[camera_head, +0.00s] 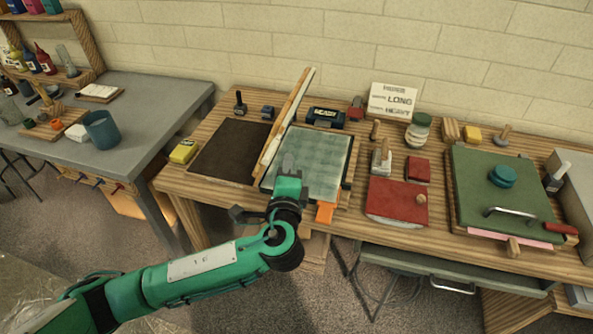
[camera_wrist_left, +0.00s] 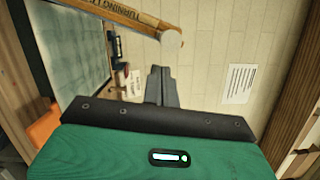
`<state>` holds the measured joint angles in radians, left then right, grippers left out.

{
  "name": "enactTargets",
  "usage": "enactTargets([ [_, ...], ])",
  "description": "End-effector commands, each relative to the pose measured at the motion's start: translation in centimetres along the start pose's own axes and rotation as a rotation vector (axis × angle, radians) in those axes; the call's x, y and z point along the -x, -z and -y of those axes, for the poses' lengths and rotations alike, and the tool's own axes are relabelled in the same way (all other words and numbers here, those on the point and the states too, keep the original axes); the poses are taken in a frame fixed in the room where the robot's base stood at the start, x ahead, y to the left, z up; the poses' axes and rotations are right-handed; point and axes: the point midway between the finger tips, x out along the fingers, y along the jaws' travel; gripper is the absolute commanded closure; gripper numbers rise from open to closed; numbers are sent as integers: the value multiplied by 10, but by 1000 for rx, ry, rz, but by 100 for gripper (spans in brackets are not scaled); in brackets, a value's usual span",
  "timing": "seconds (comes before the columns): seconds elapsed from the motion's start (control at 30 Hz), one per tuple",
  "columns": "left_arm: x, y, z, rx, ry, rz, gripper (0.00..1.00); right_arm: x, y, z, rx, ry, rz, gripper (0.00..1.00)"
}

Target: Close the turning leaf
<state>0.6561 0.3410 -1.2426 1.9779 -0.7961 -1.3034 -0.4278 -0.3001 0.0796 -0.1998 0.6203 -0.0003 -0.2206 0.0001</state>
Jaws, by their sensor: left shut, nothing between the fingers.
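The turning leaf (camera_head: 284,122) is a wood-edged panel standing raised and tilted, nearly edge-on, between a dark flat panel (camera_head: 225,150) and a pale teal bed (camera_head: 325,158). In the left wrist view its lettered wooden edge (camera_wrist_left: 118,11) crosses the top and ends in a round pale knob (camera_wrist_left: 172,40). My left gripper (camera_head: 288,160) is shut and empty, over the front left part of the teal bed, to the right of the leaf. Its shut fingers also show in the left wrist view (camera_wrist_left: 160,82), apart from the knob in the picture. My right gripper is out of view.
An orange tab (camera_head: 325,212) sticks out at the bed's front. A red pad (camera_head: 397,201) and a green board with a handle (camera_head: 490,190) lie to the right. A yellow block (camera_head: 184,151) sits at the left edge. Small jars and tools line the back.

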Motion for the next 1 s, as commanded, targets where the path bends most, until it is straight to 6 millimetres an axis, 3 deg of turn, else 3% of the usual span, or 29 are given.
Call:
enactTargets([
  [0.2,-3,-14,1,-1,1,1,100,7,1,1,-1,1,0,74],
  [0.77,-4,-19,1,19,-5,1,100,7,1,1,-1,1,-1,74],
  [1.0,-10,-43,7,124,-33,2,100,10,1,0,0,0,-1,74],
])
